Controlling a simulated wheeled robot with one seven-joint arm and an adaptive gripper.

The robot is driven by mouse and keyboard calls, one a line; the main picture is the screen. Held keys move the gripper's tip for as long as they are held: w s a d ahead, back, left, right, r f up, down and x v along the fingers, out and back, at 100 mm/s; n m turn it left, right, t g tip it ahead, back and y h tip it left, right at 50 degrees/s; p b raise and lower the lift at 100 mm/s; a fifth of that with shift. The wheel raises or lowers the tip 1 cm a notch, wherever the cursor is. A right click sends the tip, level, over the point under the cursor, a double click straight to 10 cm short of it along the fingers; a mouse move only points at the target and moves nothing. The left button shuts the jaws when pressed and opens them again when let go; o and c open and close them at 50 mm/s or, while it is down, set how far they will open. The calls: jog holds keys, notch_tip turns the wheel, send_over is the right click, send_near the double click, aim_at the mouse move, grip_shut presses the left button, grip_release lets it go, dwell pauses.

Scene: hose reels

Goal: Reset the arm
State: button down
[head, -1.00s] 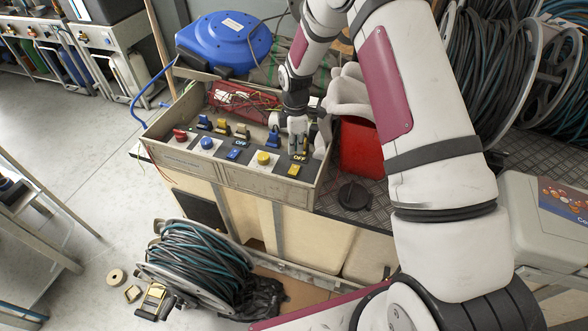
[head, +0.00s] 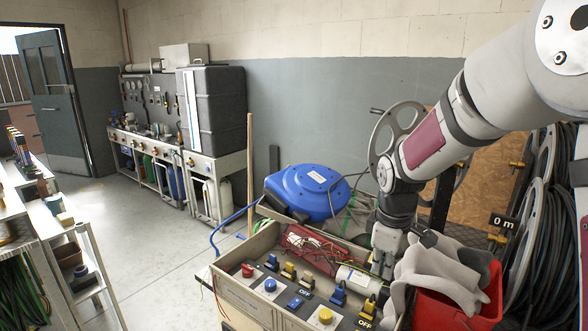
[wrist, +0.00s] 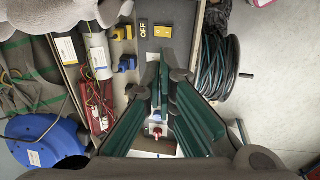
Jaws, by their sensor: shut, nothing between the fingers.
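My arm reaches in from the upper right in the head view and bends down at the wrist. My gripper (head: 384,268) points down over the right rear part of an open control box (head: 238,297). In the wrist view its two dark green fingers (wrist: 166,72) come together at the tips, with nothing between them. The box holds a red button (head: 247,270), a blue button (head: 270,285), a yellow button (head: 325,316) and several blue and yellow switches, some beside "OFF" labels. Whether the fingertips touch anything is unclear.
A blue hose reel (head: 306,192) stands behind the box. A red bin (head: 480,300) with grey cloth (head: 440,275) is close to the gripper's right. Cable reels (head: 530,240) stand at the far right. The floor at left is open.

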jog(key=s+r+m+t, duration=0.2)
jog(key=s+r+m, duration=0.3)
jog(key=s+r, duration=0.7)
jog(key=s+r+m+t, duration=0.1)
jog(key=s+m, duration=0.5)
jog(key=s, duration=0.9)
jog(key=shift+a+r, duration=0.2)
jog(key=shift+r, duration=0.35)
